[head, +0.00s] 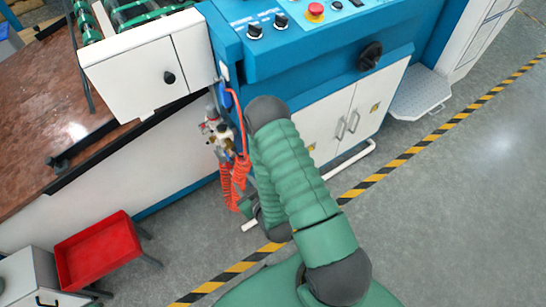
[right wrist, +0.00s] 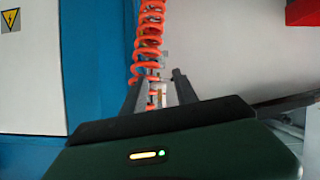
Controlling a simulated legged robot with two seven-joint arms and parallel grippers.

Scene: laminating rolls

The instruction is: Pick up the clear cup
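I cannot make out a clear cup in either view. My right gripper (right wrist: 158,76) shows in the right wrist view with its two dark fingers apart. An orange coiled hose shows beyond and between the fingers; I see no grip on it. Small pale fittings behind the fingers are too blurred to identify. In the head view my green right arm reaches up from the bottom, and its gripper is mostly hidden behind the arm, near the machine's lower front. My left gripper is not in view.
A blue and white machine (head: 300,60) fills the top middle, with orange coiled hoses (head: 228,185) hanging at its corner. A brown-topped table (head: 40,120) is at left. A red tray (head: 97,252) is at lower left. Grey floor (head: 450,200) is clear at right, beyond a yellow-black line.

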